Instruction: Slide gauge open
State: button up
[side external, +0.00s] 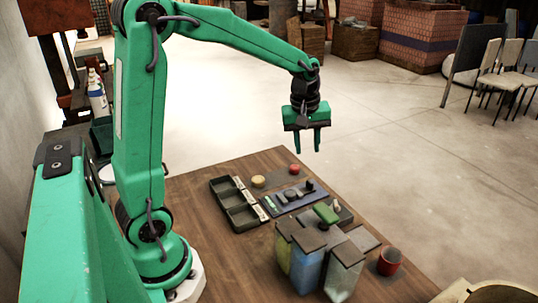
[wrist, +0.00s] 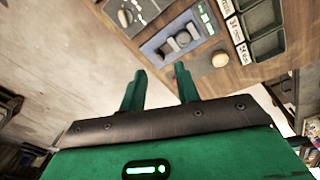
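A blue-grey panel (side external: 297,205) with dark raised knobs or sliders lies on the wooden table. It also shows in the wrist view (wrist: 153,47), above my fingers, with several grey raised pieces on it. I cannot tell which of these pieces, if any, is the gauge. My gripper (side external: 308,150) hangs high above the table, over its far edge, pointing down. In the wrist view its two green fingers (wrist: 160,70) stand apart with nothing between them. It touches nothing.
A dark compartment tray (side external: 240,218) with labels lies left of the panel. A yellow button (side external: 258,181) and a red button (side external: 294,169) sit behind it. The air around my gripper is clear.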

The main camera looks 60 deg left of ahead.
aim_at(310, 181)
jog(key=w+a+f+n, duration=0.1)
jog(key=f, duration=0.1)
jog(key=w+a+f+n+g, duration=0.1)
jog(key=w+a+f+n, duration=0.1)
jog(key=f, duration=0.1)
jog(key=w+a+f+n, duration=0.1)
jog(key=w+f+n, duration=0.1)
jog(key=f, duration=0.1)
jog(key=shift+w+a+f+g, duration=0.15)
jog(key=shift+w+f+g, duration=0.1)
jog(key=shift+g, duration=0.05)
jog(key=shift+f, duration=0.1)
jog(key=shift+f, duration=3.8)
grip_shut()
